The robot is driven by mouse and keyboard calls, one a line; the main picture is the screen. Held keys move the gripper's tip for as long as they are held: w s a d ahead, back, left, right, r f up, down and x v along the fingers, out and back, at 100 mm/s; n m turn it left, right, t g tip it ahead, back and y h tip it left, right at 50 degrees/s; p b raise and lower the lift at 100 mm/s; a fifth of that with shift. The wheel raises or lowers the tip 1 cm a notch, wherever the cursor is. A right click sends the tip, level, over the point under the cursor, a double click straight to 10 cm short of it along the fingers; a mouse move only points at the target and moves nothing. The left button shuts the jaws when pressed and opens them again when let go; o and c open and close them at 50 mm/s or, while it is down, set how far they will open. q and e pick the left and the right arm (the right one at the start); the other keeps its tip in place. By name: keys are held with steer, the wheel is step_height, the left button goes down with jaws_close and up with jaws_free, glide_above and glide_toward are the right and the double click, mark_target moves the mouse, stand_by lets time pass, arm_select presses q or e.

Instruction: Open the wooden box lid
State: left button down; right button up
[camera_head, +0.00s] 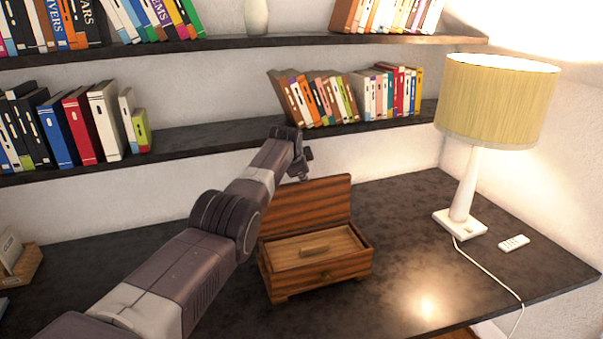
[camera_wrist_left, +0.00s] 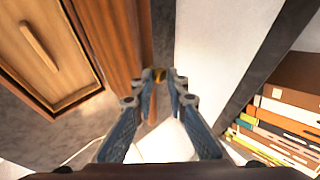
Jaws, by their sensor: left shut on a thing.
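The wooden box (camera_head: 318,281) stands on the dark desk. Its striped lid (camera_head: 312,205) is raised, standing about upright at the back of the box. Inside is a lighter wooden panel with a small handle (camera_head: 315,250). My left arm reaches over from the left, and its gripper (camera_head: 305,167) is at the lid's top edge. My arm hides the lid's left part. My right gripper is not in view.
A lamp (camera_head: 500,95) with a cord stands at the right, beside a small white remote (camera_head: 514,242). Shelves of books (camera_head: 315,97) run along the wall just behind my gripper. A small wooden holder (camera_head: 20,262) is at far left.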

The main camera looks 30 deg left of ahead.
arm_select(q)
steer(key=shift+a+f, duration=0.2)
steer(key=shift+f, duration=0.35)
steer(key=shift+s, duration=0.1)
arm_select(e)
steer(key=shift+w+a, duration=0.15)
arm_select(q)
steer(key=shift+f, duration=0.15)
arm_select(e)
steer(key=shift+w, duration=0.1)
arm_select(q)
steer(key=c, duration=1.9)
jaws_free()
steer(key=shift+s, duration=0.1)
steer(key=shift+o, duration=0.3)
steer(key=shift+a, duration=0.15)
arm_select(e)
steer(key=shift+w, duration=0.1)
arm_select(q)
steer(key=shift+w+r, duration=0.2)
steer(key=shift+r, duration=0.15)
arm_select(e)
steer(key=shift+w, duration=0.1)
arm_select(q)
steer(key=shift+r, duration=0.2)
